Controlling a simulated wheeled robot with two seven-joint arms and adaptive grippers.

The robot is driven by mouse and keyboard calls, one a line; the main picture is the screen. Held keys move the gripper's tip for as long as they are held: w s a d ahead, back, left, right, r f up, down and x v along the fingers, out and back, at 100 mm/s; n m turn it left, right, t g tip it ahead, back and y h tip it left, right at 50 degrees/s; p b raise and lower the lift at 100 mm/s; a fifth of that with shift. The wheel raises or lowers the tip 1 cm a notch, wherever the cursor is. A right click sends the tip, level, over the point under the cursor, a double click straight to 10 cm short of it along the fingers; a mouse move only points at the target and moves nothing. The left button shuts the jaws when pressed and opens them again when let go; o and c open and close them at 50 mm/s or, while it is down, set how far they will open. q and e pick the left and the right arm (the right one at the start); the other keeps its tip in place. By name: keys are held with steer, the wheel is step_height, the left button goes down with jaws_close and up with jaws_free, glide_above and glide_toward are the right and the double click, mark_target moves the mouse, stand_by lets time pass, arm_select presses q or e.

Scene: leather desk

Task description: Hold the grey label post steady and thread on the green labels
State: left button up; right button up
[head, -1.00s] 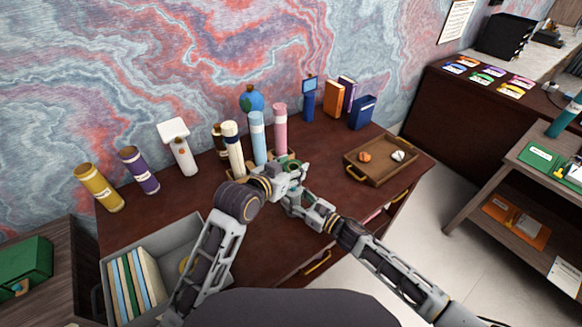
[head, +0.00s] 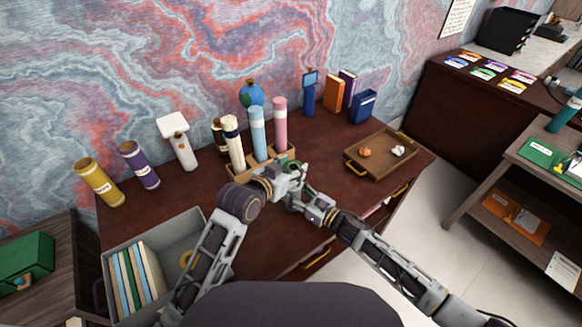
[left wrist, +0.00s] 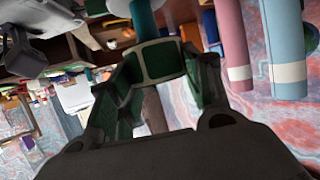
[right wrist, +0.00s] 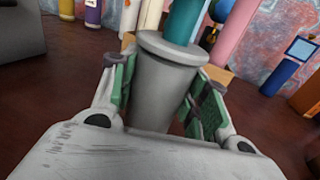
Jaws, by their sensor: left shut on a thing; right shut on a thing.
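My right gripper (right wrist: 165,90) is shut on the grey label post (right wrist: 162,88), a tapered grey cylinder with a wider rim, seen between its green-padded fingers. A teal cylinder (right wrist: 184,20) shows just beyond the rim; I cannot tell whether it touches the post. My left gripper (left wrist: 157,85) is shut on a green piece with cream edges, which I take for the green labels (left wrist: 160,60). A teal cylinder also shows beyond those fingertips (left wrist: 144,18). In the head view my grippers meet over the desk, and they hide most of what they hold.
A wooden rack (head: 243,176) with cream, blue and pink tubes stands just behind my grippers. A wooden tray (head: 381,176) with two small lumps is to the right. A grey bin (head: 190,229) with books is at the front left. Yellow and purple tubes stand at the left.

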arm_select(q)
steer(key=shift+f, duration=1.55)
steer(key=o, duration=1.1)
steer(key=shift+s, duration=0.1)
steer(key=v, duration=1.2)
stand_by(0.5)
arm_select(e)
steer(key=o, duration=1.1)
steer(key=shift+o, duration=0.2)
